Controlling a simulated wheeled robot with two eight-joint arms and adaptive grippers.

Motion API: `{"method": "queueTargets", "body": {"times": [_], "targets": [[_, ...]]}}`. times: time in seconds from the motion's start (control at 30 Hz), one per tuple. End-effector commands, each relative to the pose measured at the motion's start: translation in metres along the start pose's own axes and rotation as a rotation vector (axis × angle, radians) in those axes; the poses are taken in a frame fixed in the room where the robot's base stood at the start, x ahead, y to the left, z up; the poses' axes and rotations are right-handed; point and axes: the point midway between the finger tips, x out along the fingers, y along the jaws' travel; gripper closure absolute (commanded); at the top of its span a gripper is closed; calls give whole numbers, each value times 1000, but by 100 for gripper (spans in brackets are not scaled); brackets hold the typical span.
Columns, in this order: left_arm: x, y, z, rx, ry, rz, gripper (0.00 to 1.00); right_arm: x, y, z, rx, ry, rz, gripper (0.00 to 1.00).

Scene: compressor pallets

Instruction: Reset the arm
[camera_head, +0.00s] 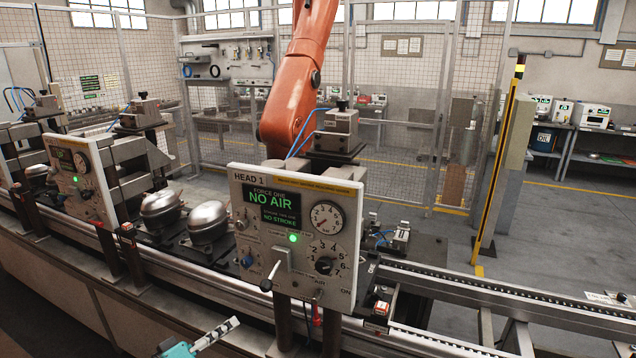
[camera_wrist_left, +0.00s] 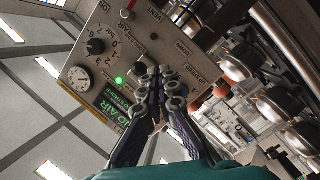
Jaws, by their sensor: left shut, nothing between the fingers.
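My left gripper (camera_head: 217,334) shows at the bottom edge of the head view, below and left of the HEAD 1 control panel (camera_head: 335,262). Its fingers are shut with nothing between them, and they fill the middle of the left wrist view (camera_wrist_left: 163,85). The panel also shows there (camera_wrist_left: 130,45), behind the fingertips. In the head view its display (camera_head: 271,207) reads "NO AIR", a green lamp (camera_head: 293,238) is lit, and a lever (camera_head: 274,274) with a dark knob sticks out low and left. My right gripper is not in view.
Rounded metal compressor shells (camera_head: 207,220) sit on the conveyor line behind the panels. A second panel (camera_head: 78,180) stands to the left. An orange robot arm (camera_head: 296,85) hangs behind HEAD 1. The conveyor rail (camera_head: 480,285) runs on to the right.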

Motion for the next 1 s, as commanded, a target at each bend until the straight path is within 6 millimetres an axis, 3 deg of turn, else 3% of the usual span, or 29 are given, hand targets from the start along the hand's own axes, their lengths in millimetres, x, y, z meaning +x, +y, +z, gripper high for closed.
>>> {"method": "queueTargets", "body": {"times": [0.03, 0.17, 0.27, 0.4, 0.53, 0.7, 1.0], "targets": [[9, 10, 22, 2, -75, -55, 100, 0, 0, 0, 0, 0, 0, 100], [13, 21, 73, 32, -250, -238, 100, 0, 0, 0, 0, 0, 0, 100], [2, 27, 108, 84, -358, -381, 100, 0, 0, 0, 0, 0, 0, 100], [-30, 32, 144, 198, -468, -573, 100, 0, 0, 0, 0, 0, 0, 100], [-64, 33, 161, 329, -519, -724, 100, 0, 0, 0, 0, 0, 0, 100], [-97, 34, 164, 474, -531, -845, 100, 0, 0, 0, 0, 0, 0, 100], [-109, 34, 160, 540, -526, -892, 100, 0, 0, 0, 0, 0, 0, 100]]}}
